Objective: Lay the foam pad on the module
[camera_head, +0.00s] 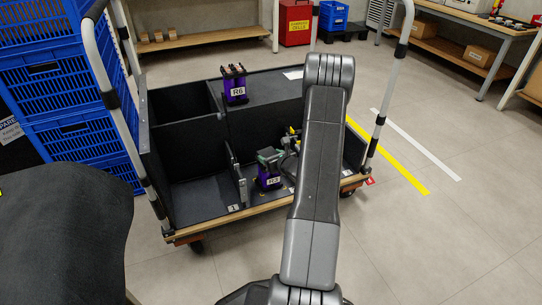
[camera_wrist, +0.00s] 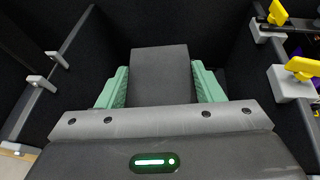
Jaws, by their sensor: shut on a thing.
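A dark grey foam pad (camera_wrist: 160,75) sits between the two green fingers of my gripper (camera_wrist: 160,88) in the wrist view. My gripper is shut on the pad's sides. A second purple module, R6 (camera_head: 235,84), stands farther back.
The black-walled trolley (camera_head: 190,135) has dividers around the module. Small grey blocks with yellow levers (camera_wrist: 292,75) stand on the right divider in the wrist view. The front left compartment (camera_head: 203,195) looks empty. Blue crates (camera_head: 75,110) stand at the left.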

